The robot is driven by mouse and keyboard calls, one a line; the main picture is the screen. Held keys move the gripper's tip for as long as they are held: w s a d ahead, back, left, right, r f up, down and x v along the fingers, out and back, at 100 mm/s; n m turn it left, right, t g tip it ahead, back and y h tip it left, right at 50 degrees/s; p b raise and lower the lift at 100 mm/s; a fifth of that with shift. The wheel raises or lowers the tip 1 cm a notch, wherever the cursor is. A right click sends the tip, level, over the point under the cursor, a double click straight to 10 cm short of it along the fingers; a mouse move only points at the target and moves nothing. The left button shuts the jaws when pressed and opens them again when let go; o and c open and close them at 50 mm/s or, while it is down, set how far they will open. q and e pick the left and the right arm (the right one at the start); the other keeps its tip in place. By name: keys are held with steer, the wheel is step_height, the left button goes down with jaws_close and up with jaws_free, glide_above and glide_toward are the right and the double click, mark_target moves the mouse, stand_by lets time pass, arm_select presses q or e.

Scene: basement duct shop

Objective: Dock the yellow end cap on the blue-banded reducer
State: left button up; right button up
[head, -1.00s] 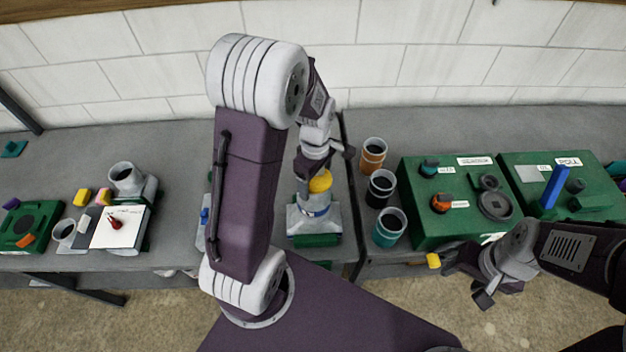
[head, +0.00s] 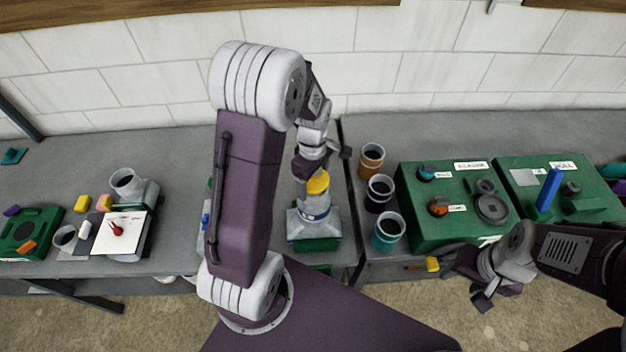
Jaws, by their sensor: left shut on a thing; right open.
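The blue-banded reducer (head: 307,222) stands upright on a green base at the front of the middle bench, its narrow end up. The yellow end cap (head: 317,185) is at the reducer's top opening, nearly level; I cannot tell whether it is fully seated. My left gripper (head: 319,168) is above, pointing down, shut on the cap; its fingers partly show. My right gripper (head: 463,282) is open and empty in front of the right bench, well away from the reducer.
Orange, black and teal cups (head: 389,231) stand right of the reducer. Green boxes with fittings (head: 425,222) lie further right. A small yellow item (head: 432,264) shows by my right gripper.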

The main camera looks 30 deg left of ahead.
mark_target(314, 181)
arm_select(q)
steer(key=shift+s+d+f, duration=0.1)
steer(key=shift+s+d, duration=0.1)
steer(key=shift+d, duration=0.05)
steer(key=shift+s+d, duration=0.1)
steer(key=shift+s, duration=0.1)
steer(key=shift+w+f, duration=0.1)
steer(key=shift+f, duration=0.1)
steer(key=shift+f+b, duration=0.4)
steer(key=shift+b, duration=0.1)
steer(key=o, duration=1.1)
step_height(314, 181, up, 11)
steer(key=p, duration=1)
steer(key=shift+r, duration=0.15)
